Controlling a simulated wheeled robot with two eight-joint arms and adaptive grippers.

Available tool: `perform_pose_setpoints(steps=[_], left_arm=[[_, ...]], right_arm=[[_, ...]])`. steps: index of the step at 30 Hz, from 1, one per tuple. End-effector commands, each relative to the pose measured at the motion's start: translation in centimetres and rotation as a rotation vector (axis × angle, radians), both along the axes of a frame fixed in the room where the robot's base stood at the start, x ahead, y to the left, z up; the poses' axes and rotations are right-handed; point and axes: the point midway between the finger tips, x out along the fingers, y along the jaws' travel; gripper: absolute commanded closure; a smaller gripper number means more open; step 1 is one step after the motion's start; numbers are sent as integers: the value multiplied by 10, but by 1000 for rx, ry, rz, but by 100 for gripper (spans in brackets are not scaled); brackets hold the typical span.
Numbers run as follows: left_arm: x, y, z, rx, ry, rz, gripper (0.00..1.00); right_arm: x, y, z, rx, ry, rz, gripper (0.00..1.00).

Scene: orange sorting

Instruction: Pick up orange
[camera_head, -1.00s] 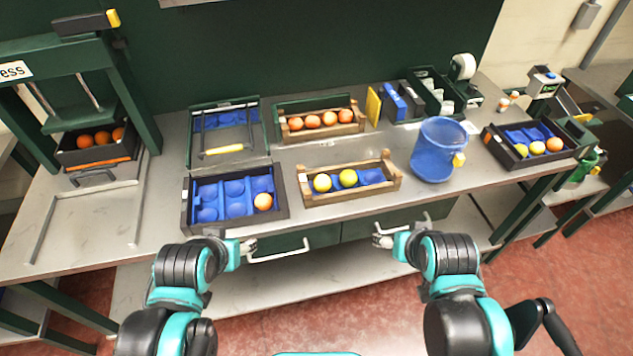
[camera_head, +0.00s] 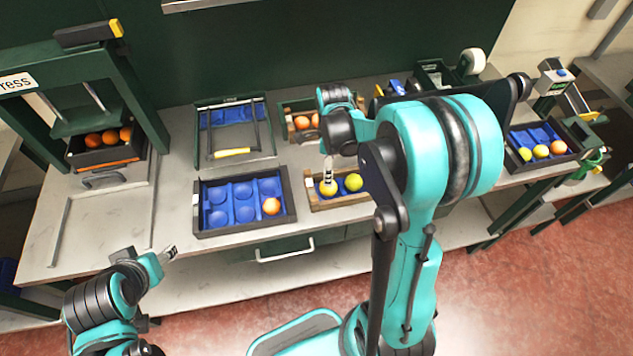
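One orange (camera_head: 271,206) sits in the front right pocket of the black tray with blue cups (camera_head: 197,222). More oranges (camera_head: 302,123) show in the rear wooden crate (camera_head: 289,107), partly hidden by my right arm. The front wooden crate (camera_head: 316,205) holds a yellow fruit (camera_head: 328,189) and a yellow-green fruit (camera_head: 353,182); its right end is hidden. My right gripper (camera_head: 327,172) points down just above the yellow fruit; contact and finger opening are unclear. My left gripper (camera_head: 171,252) is off the table's front edge, seemingly empty; its finger opening is unclear.
A press (camera_head: 135,75) with a box of oranges (camera_head: 93,139) stands at the left. A framed blue tray (camera_head: 235,116) with a yellow handle lies behind the black tray.

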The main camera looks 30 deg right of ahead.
Motion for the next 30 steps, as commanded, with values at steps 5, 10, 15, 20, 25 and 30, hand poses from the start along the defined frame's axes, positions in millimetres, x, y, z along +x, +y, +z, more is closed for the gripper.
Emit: perform_pose_setpoints(steps=[5, 10, 15, 20, 25, 30], left_arm=[[0, 0, -8, 0, 0, 0, 46], [0, 0, -16, 0, 0, 0, 46], [0, 0, -20, 0, 0, 0, 46], [0, 0, -19, 0, 0, 0, 46], [0, 0, -19, 0, 0, 0, 46], [0, 0, -19, 0, 0, 0, 46]], right_arm=[[-1, 1, -24, -1, -1, 2, 29], [-6, 4, -50, 0, -2, 4, 29], [-6, 4, -68, 0, -2, 4, 29], [-6, 4, -70, 0, -2, 4, 29], [-6, 4, -69, 0, -2, 5, 47], [-6, 4, -69, -1, -3, 5, 86]])
